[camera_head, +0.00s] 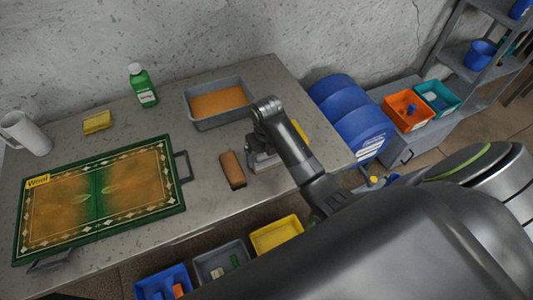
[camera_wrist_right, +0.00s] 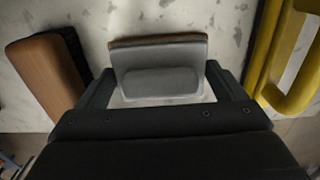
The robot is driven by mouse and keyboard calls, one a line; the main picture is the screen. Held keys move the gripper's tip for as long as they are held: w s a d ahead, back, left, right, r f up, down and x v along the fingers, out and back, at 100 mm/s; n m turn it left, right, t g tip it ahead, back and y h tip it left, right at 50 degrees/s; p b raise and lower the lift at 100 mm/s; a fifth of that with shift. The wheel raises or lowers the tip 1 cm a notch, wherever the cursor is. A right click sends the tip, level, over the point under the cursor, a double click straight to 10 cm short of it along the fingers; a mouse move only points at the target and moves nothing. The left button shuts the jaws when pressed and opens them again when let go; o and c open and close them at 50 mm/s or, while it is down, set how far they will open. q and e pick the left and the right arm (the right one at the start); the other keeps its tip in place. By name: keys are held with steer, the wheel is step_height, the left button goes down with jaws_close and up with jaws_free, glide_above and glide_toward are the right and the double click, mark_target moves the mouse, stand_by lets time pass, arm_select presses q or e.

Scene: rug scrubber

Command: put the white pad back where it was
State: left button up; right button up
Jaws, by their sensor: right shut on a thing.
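The white pad (camera_wrist_right: 163,55) shows as a pale grey block with a thin brown edge in the right wrist view. My right gripper (camera_wrist_right: 160,88) is shut on it, with one finger on each side. In the head view the right gripper (camera_head: 262,140) is low over the right part of the grey table, and the pad (camera_head: 262,160) is partly hidden beneath it. I cannot tell whether the pad touches the table. My left gripper is not in view.
A brown brush (camera_head: 232,170) lies just left of the pad. A grey tray of orange liquid (camera_head: 218,103) stands behind. A yellow-handled thing (camera_wrist_right: 285,60) is close on the right. A green-bordered rug (camera_head: 98,197), green bottle (camera_head: 143,86), yellow sponge (camera_head: 97,123) and white mug (camera_head: 25,132) are leftward.

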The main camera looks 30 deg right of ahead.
steer(key=shift+w+f, duration=0.1)
steer(key=shift+f, duration=0.05)
steer(key=shift+f, duration=0.15)
steer(key=o, duration=0.9)
steer(key=shift+c, duration=0.2)
steer(key=shift+r, duration=0.4)
step_height(320, 180, up, 5)
steer(key=shift+f+b, duration=0.1)
steer(key=shift+b, duration=0.35)
step_height(320, 180, up, 5)
steer(key=p, duration=0.5)
steer(key=shift+r+p, duration=0.9)
steer(key=shift+p, duration=0.05)
steer(key=shift+f, duration=0.1)
